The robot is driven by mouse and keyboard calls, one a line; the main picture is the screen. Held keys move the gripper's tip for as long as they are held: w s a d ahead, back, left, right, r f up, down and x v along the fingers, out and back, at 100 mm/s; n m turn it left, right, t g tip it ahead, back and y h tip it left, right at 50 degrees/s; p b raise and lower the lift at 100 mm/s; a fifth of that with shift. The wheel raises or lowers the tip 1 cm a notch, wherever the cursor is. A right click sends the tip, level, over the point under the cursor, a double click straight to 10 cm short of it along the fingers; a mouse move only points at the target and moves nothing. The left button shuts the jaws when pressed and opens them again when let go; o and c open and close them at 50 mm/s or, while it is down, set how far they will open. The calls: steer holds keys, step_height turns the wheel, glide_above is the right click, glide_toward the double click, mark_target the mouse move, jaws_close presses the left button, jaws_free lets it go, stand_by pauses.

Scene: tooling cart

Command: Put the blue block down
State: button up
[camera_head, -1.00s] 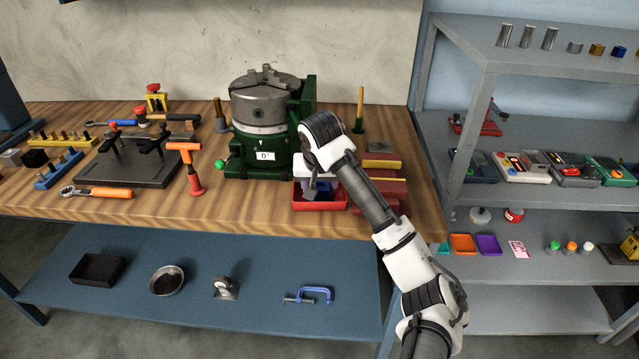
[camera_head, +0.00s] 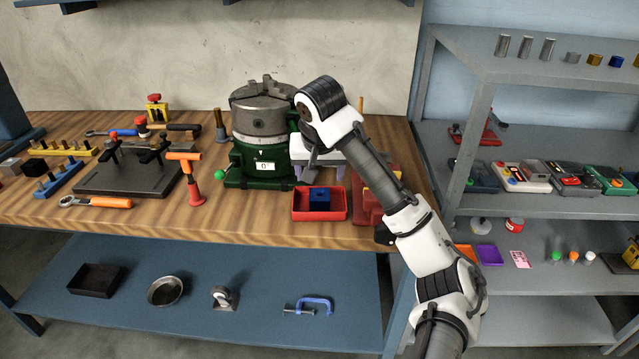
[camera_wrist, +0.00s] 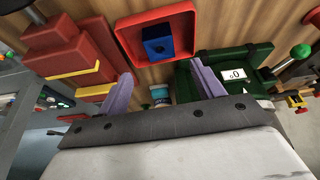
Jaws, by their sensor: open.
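The blue block (camera_head: 319,199) sits inside the red tray (camera_head: 300,214) near the front edge of the wooden bench. In the wrist view the blue block (camera_wrist: 158,43) also rests in the red tray (camera_wrist: 128,45), ahead of the fingers. My gripper (camera_wrist: 164,85) is open and empty, with its two purple fingers spread apart. In the head view my gripper is above and behind the tray, partly hidden by my wrist. It is apart from the block.
The green rotary table with a chuck (camera_head: 262,135) stands just left of my arm. A red vise (camera_head: 368,205) is right of the tray. Tools and a dark fixture plate (camera_head: 130,178) lie to the left. A grey shelf (camera_head: 560,205) stands at the right.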

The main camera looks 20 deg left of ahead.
steer(key=shift+v, duration=1.15)
steer(key=shift+a, duration=0.1)
